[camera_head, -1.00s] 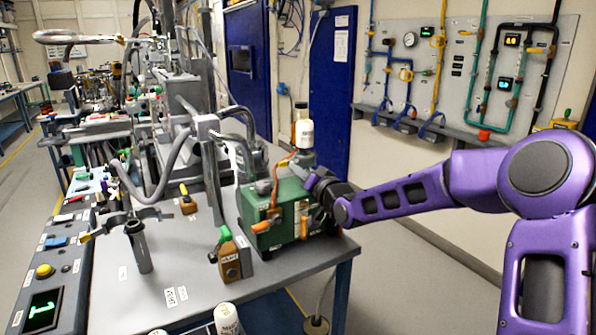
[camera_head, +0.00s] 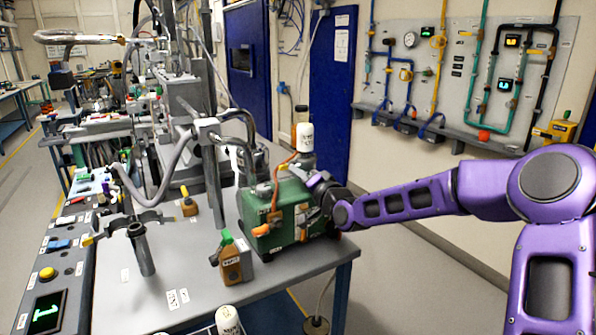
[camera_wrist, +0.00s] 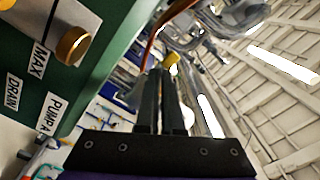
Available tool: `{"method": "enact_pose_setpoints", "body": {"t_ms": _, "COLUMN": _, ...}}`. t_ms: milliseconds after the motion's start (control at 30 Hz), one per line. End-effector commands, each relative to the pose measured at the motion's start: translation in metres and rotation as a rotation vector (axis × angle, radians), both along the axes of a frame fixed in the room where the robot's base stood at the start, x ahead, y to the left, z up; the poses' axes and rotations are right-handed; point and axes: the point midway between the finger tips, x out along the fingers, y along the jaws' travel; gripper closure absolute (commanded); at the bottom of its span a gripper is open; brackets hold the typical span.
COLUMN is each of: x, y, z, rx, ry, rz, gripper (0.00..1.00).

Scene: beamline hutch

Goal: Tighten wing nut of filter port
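The green pump box (camera_head: 258,206) stands near the right edge of the grey table. A white labelled cylinder (camera_head: 305,137) stands upright at its top rear. My gripper (camera_head: 316,186) is at the pump's upper right side; its fingertips are hard to make out there. In the wrist view, the two dark fingers (camera_wrist: 161,78) point up, close together, beside the pump's green face (camera_wrist: 97,70). Whether anything thin is between them does not show. A brass knob (camera_wrist: 73,45) is left of the fingers, near labels "MAX", "DRAIN" and "PUMP A". I cannot clearly pick out the wing nut.
An orange cable (camera_head: 276,183) runs over the pump's front. A grey post with a clamp (camera_head: 144,250) and a control panel (camera_head: 62,265) are at the left. Open floor lies right of the table.

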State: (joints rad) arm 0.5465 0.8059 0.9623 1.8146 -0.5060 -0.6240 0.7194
Motion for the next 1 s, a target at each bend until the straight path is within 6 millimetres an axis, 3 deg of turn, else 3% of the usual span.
{"method": "enact_pose_setpoints", "body": {"t_ms": 1000, "x": -0.0005, "y": 0.0001, "z": 0.0023, "rx": 0.788, "ry": 0.534, "rz": 0.000, "gripper": 1.00}}
